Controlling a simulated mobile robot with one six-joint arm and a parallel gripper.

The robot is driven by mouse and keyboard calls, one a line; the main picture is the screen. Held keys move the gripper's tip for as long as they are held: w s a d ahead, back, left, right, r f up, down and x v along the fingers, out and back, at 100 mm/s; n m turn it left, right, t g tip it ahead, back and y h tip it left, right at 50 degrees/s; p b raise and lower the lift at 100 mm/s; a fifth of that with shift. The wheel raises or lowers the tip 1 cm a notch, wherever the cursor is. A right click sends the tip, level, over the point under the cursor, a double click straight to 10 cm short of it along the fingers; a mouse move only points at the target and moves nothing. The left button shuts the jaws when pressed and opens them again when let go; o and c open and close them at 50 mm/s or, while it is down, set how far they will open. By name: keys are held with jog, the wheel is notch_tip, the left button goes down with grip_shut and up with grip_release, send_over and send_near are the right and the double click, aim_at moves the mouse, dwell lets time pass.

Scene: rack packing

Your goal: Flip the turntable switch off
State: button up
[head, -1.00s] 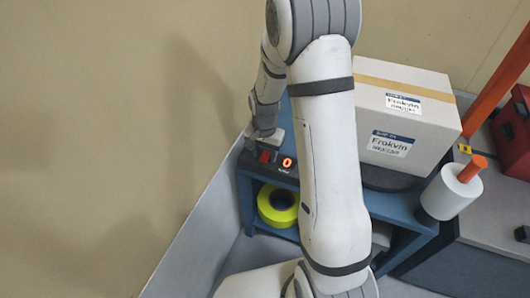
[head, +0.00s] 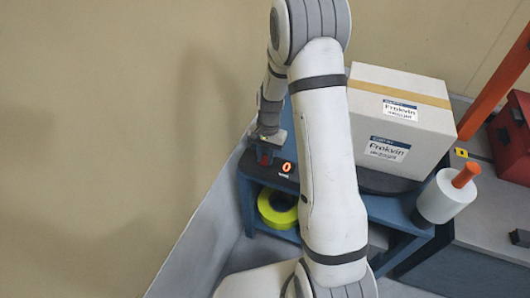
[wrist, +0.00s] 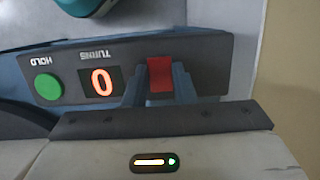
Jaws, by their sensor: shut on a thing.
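The red turntable switch (wrist: 160,74) sits on a dark control panel, between my gripper's two blue-grey fingers in the wrist view. My gripper (wrist: 160,88) is shut on the switch. In the head view, my gripper (head: 268,146) is at the panel's left end, and a bit of red switch (head: 265,159) shows below it. The panel's orange display (wrist: 101,82) reads 0. The dark turntable (head: 376,182) is mostly hidden under a large carton (head: 400,120) and behind my arm.
A green HOLD button (wrist: 47,87) is on the same panel, beyond the display. A yellow tape roll (head: 278,208) lies on the shelf below. A white roll with an orange core (head: 446,196) stands at the right. A wall is close on the left.

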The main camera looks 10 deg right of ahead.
jog(key=shift+w+g+y, duration=0.1)
jog(key=shift+g+y, duration=0.2)
jog(key=o, duration=1)
jog(key=shift+p+v, duration=0.45)
jog(key=shift+v, duration=3.5)
jog(key=shift+r, duration=0.1)
jog(key=s+r+n+t+h+p, duration=0.15)
jog(key=s+r, duration=0.25)
jog(key=r, duration=0.4)
jog(key=s+r+n+t+y+p, duration=0.1)
jog(key=s+r+n+p, duration=0.15)
jog(key=s+r, duration=0.4)
jog(key=s+r+n+p, duration=0.1)
jog(key=s+r, duration=0.3)
jog(key=s+r+n+t+h+p, duration=0.1)
jog(key=s+r, duration=0.3)
jog(key=s+a+r+n+t+p, duration=0.1)
jog(key=s+r+p, duration=0.1)
jog(key=s+r, duration=0.2)
jog(key=shift+s+t, duration=0.15)
jog(key=shift+t, duration=0.1)
